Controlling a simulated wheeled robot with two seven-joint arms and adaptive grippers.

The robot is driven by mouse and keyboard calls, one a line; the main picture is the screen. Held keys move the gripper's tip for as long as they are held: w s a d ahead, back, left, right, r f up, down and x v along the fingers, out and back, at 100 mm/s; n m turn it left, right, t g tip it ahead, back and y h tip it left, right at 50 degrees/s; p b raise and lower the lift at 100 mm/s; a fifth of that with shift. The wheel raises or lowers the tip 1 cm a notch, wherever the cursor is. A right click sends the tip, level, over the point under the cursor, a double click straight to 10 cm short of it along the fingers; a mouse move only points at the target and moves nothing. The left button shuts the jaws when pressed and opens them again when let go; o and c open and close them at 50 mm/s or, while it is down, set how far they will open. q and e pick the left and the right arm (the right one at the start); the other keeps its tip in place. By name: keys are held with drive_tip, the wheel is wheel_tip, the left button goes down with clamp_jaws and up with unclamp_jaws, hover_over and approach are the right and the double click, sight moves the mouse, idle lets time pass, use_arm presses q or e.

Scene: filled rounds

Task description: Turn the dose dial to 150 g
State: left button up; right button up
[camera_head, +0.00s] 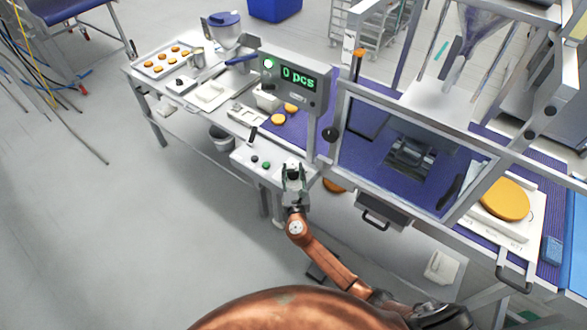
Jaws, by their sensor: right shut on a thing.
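The grey control panel (248,158) stands at the front of the line, with small green and dark buttons on its sloped face. My right gripper (294,182) reaches up to the panel's right end and is shut on the dose dial (293,172). The dial is mostly hidden between the fingers, and its pointer and scale marks are too small to read. My left gripper is not in view.
A display box (295,82) above the panel reads 0 pcs, with a lit green lamp. A framed clear guard (405,155) stands right of my gripper, over the blue belt. A scale (520,226) bears a large orange round (505,199). Open floor lies left.

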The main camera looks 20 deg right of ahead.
drive_tip(key=m+g+h, duration=0.1)
drive_tip(key=m+h, duration=0.1)
drive_tip(key=h, duration=0.1)
drive_tip(key=shift+a, duration=0.15)
drive_tip(key=shift+w+f+m+g+h+b, duration=0.15)
drive_tip(key=shift+m+g+h+b, duration=0.45)
drive_tip(key=shift+m+h+b, duration=0.45)
drive_tip(key=m+g+h+b, duration=0.2)
drive_tip(key=h, duration=0.2)
drive_tip(key=shift+m+g, duration=0.25)
drive_tip(key=shift+g, duration=0.05)
drive_tip(key=shift+m+g+h+b, duration=0.7)
drive_tip(key=shift+g+b, duration=0.1)
drive_tip(key=shift+g, duration=0.1)
drive_tip(key=shift+r, duration=0.2)
drive_tip(key=o, duration=1.2)
drive_tip(key=shift+c, duration=0.2)
